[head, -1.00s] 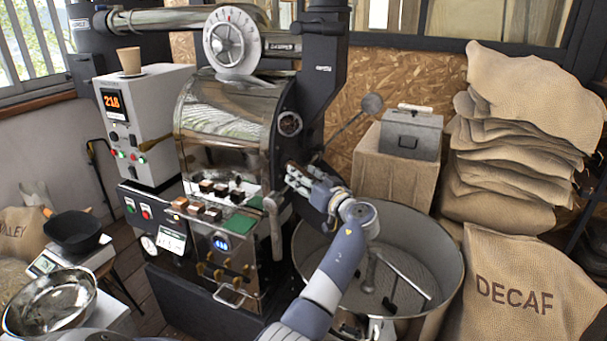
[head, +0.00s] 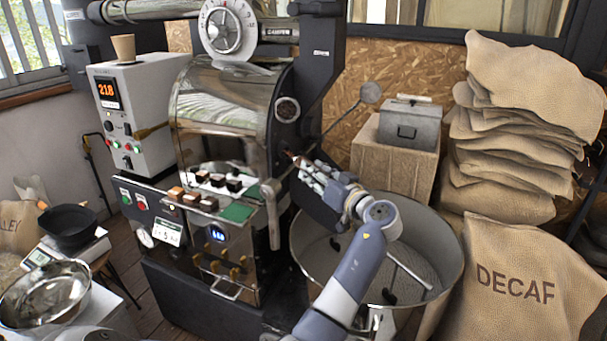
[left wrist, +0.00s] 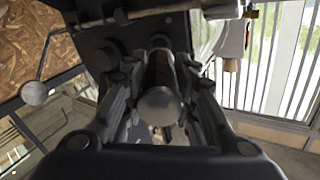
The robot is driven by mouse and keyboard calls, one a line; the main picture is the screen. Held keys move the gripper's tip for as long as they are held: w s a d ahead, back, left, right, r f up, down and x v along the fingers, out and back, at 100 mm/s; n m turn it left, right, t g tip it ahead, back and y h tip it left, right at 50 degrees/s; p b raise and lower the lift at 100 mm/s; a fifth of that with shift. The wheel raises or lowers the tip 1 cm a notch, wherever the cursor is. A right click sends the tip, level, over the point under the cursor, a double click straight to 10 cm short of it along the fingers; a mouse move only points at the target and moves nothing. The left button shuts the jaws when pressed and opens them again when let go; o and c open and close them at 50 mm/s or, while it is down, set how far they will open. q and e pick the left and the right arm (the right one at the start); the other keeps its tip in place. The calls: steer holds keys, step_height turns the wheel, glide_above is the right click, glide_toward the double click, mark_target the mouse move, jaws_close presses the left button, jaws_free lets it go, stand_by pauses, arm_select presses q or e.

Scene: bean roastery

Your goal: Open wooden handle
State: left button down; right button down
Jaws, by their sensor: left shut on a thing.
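The wooden handle (left wrist: 160,69) shows in the left wrist view as a brown grip with a round metal end facing the camera. My left gripper (left wrist: 162,88) has a finger on each side of it and is shut on it. In the head view my left gripper (head: 303,167) is at the right side of the roaster's front, above the round cooling bin. The handle is mostly hidden there by the fingers. My right gripper is not in view.
The steel roaster (head: 222,105) fills the middle. The round cooling bin (head: 455,262) stands below my left arm. A grey toolbox (head: 408,124) sits on a box behind. Stacked sacks (head: 520,125) and the DECAF sack (head: 520,290) are at the right. A metal bowl (head: 45,303) is at lower left.

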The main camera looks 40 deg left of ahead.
arm_select(q)
steer(key=b+v, duration=0.1)
steer(key=v, duration=0.3)
steer(key=shift+d, duration=0.1)
steer(key=c, duration=1.3)
jaws_free()
steer(key=v, duration=0.7)
steer(key=shift+s+d, duration=0.15)
steer(key=shift+d, duration=0.15)
